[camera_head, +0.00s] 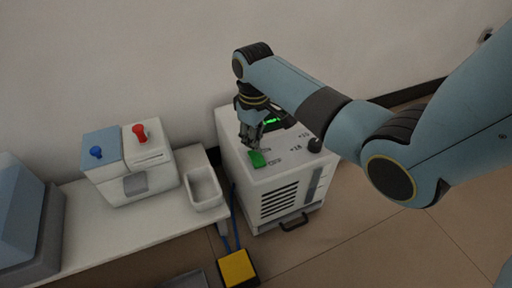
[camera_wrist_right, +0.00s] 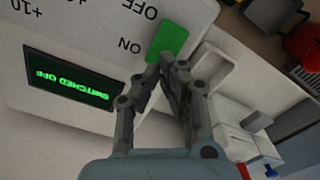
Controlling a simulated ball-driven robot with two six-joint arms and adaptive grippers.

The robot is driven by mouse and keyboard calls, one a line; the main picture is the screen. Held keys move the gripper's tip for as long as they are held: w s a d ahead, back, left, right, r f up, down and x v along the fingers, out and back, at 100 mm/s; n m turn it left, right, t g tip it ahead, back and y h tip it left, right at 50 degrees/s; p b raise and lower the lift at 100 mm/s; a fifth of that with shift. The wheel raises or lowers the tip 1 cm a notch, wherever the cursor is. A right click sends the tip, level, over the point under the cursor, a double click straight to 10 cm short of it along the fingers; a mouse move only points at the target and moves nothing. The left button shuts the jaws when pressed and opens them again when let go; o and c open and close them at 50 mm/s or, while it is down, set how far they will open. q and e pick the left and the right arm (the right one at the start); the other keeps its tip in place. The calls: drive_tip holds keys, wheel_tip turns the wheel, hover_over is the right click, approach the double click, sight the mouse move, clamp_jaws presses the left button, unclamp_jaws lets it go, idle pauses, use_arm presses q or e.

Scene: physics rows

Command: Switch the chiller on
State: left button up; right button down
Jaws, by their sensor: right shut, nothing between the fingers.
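The chiller (camera_head: 290,182) is a white box with a dark front grille, standing on the floor at the middle. On its top is a green rocker switch (camera_head: 258,160), which the right wrist view also shows (camera_wrist_right: 169,38) beside the labels ON and OFF. The chiller's display (camera_wrist_right: 68,77) has green text reading SWITCHED OFF, upside down in that view. My right gripper (camera_head: 250,146) is shut and empty, pointing down, with its fingertips (camera_wrist_right: 168,62) at the edge of the green switch. I cannot tell whether they touch it. My left gripper is not in view.
A black knob (camera_head: 315,145) sits on the chiller's right top edge. Left of the chiller, a white bench (camera_head: 130,230) holds an empty white tray (camera_head: 203,188) and a machine with red and blue knobs (camera_head: 135,175). A yellow pedal (camera_head: 237,268) lies on the floor in front.

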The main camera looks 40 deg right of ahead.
sight(254, 152)
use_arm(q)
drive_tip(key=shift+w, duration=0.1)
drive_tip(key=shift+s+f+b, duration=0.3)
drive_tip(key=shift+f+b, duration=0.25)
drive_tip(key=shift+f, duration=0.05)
use_arm(e)
drive_tip(key=shift+f, duration=1.25)
drive_tip(key=shift+s, duration=0.1)
drive_tip(key=shift+r+p, duration=0.3)
drive_tip(key=shift+p, duration=0.05)
drive_tip(key=shift+r+p, duration=0.5)
drive_tip(key=shift+r, duration=0.05)
drive_tip(key=shift+r+p, duration=1.55)
drive_tip(key=shift+p, duration=0.1)
drive_tip(key=shift+r+p, duration=0.8)
drive_tip(key=shift+p, duration=0.05)
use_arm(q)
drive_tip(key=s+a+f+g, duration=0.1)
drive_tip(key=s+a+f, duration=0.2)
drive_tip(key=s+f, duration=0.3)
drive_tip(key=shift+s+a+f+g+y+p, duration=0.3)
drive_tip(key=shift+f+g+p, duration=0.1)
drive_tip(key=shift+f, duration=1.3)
use_arm(e)
drive_tip(key=shift+r, duration=0.3)
